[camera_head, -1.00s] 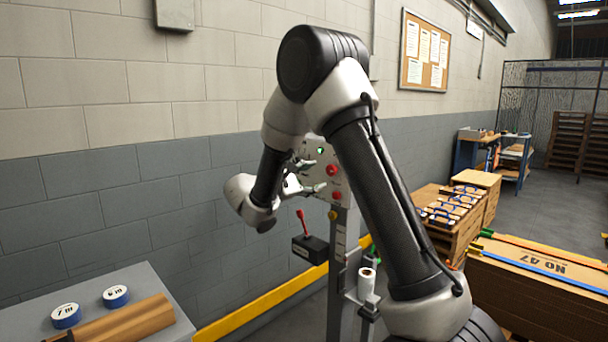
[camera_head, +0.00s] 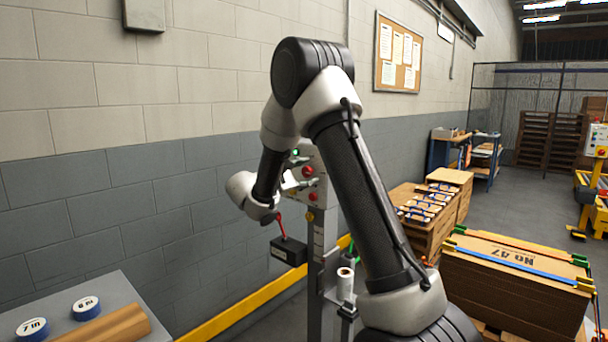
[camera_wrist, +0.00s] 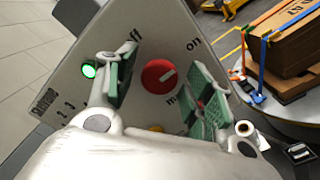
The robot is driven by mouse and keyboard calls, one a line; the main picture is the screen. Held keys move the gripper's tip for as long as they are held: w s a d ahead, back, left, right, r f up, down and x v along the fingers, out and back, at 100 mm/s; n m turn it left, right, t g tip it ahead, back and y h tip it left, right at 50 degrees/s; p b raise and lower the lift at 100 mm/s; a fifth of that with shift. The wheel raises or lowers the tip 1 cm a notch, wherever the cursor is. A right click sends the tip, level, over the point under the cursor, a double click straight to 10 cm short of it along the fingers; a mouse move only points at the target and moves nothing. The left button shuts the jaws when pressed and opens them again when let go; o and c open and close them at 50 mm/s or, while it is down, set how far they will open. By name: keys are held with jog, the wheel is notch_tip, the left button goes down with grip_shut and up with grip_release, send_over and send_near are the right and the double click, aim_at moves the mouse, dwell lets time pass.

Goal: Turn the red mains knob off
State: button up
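The red mains knob (camera_wrist: 158,76) is on a grey panel (camera_wrist: 85,40) in the wrist view. Its pale mark points up and right, towards the printed "on"; the "off" label at upper left is partly covered by a finger. My gripper (camera_wrist: 161,60) is open, with one green-padded finger on each side of the knob. I see gaps beside the knob and cannot tell how deep the fingers reach. In the head view the knob (camera_head: 308,170) shows just right of my gripper (camera_head: 295,178).
A lit green lamp (camera_wrist: 88,71) is left of the fingers. A yellow part (camera_wrist: 156,128) and something red behind the right finger sit lower on the panel. A black box with a red lever (camera_head: 288,250) is below. Boxes (camera_head: 515,275) stand at right.

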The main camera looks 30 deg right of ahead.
jog(key=c, duration=0.7)
jog(key=shift+c, duration=0.2)
jog(key=shift+n, duration=0.3)
jog(key=n, duration=0.3)
jog(key=shift+n, duration=0.3)
jog(key=n, duration=0.9)
jog(key=shift+w+n, duration=0.1)
jog(key=shift+n, duration=2.2)
